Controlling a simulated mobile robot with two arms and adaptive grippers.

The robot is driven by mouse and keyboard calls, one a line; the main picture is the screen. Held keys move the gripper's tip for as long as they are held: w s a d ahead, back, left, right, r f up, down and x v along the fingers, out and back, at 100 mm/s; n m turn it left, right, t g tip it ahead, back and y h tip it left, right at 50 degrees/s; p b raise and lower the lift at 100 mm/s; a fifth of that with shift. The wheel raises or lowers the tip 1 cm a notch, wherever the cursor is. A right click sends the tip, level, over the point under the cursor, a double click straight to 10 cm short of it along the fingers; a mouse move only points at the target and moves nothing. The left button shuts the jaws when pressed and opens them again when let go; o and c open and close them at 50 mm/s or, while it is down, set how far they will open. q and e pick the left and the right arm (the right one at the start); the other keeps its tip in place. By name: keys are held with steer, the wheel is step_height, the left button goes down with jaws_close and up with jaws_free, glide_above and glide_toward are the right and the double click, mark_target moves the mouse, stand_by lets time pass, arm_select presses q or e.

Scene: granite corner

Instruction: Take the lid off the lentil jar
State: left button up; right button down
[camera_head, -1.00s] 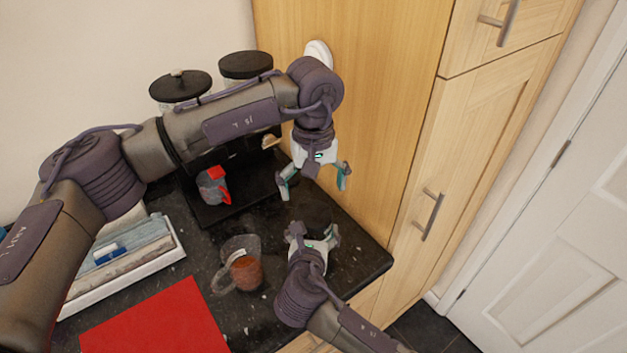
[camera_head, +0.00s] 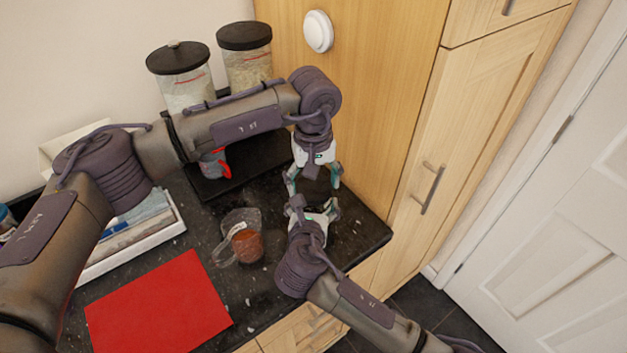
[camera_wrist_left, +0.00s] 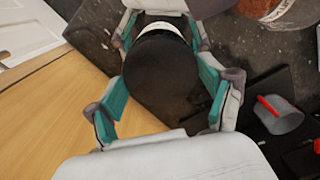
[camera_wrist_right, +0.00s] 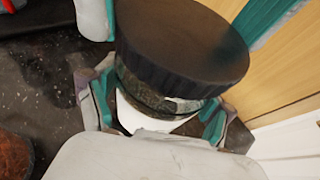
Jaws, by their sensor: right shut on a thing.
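A jar with a wide black lid (camera_wrist_right: 180,40) stands near the counter's right corner. Its glass body (camera_wrist_right: 150,95) shows dark contents and a white label. In the head view the jar (camera_head: 316,188) is mostly hidden between my grippers. My right gripper (camera_head: 315,212) is shut on the jar body below the lid, one finger on each side. My left gripper (camera_head: 313,178) is open above the jar. In the left wrist view its fingers lie on either side of the black lid (camera_wrist_left: 163,75), close to its edge. The lid sits on the jar.
A glass jug (camera_head: 243,240) with reddish-brown contents stands left of my right gripper. A red mat (camera_head: 157,305), a white tray (camera_head: 150,245) and a red-and-grey mug (camera_head: 213,165) lie further left. Two black-lidded jars (camera_head: 180,80) (camera_head: 246,60) stand behind. A wooden cabinet (camera_head: 370,110) closes the right side.

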arm_select(q)
steer(key=c, duration=0.5)
arm_select(e)
steer(key=shift+f, duration=0.1)
arm_select(q)
steer(key=n, duration=0.7)
steer(key=o, duration=1.2)
